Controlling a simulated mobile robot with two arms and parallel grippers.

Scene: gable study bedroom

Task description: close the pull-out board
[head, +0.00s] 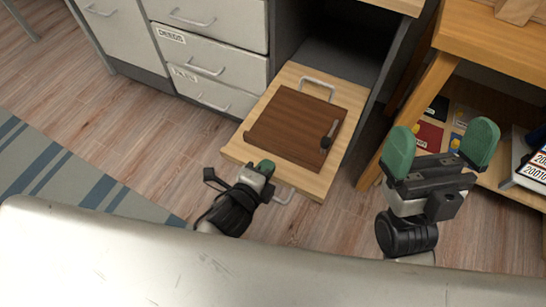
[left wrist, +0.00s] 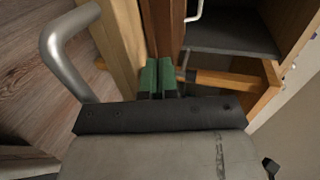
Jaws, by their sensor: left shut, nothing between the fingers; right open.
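The pull-out board (head: 237,148) is a light wood panel that stands out from an open bay in the grey desk cabinet. A dark brown wooden board (head: 295,120) with a small dark-handled item (head: 329,135) lies on it. A metal handle (head: 284,195) is on its front edge and shows large in the left wrist view (left wrist: 68,48). My left gripper (head: 265,168) is shut and empty at the front edge, beside the handle; its green fingertips (left wrist: 158,78) are together against or close to the wood. My right gripper (head: 442,150) is open and empty, right of the board.
White drawers (head: 205,55) stand left of the bay. A wooden shelf unit (head: 500,48) with books and binders stands at the right, its leg close to my right gripper. A striped rug (head: 60,180) lies on the wood floor at the left.

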